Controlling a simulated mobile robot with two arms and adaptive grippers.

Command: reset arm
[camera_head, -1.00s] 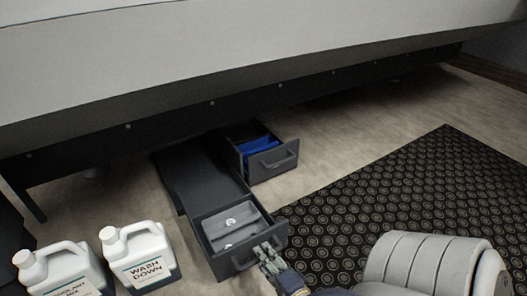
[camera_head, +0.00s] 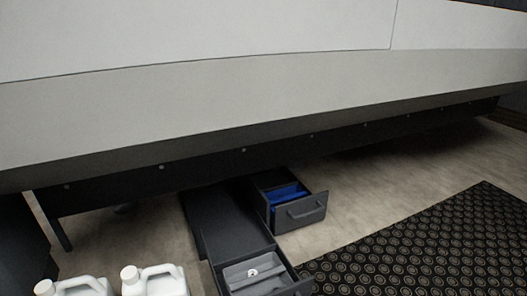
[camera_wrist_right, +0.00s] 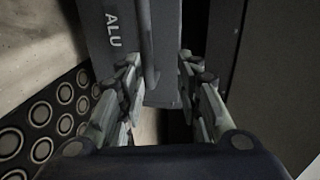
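In the right wrist view my right gripper (camera_wrist_right: 160,95) has its two fingers spread apart, one on each side of a grey drawer front marked ALU (camera_wrist_right: 113,40) and its bar handle (camera_wrist_right: 147,45). The handle shows between the fingers, and no clear grip on it is seen. Neither gripper shows in the head view. My left gripper is in no current frame.
In the head view a near drawer (camera_head: 300,284) with a grey insert stands open at the bottom edge. A farther drawer (camera_head: 308,208) holding blue things is also open. White jugs (camera_head: 155,281) stand lower left. A dark patterned mat (camera_head: 430,245) lies right.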

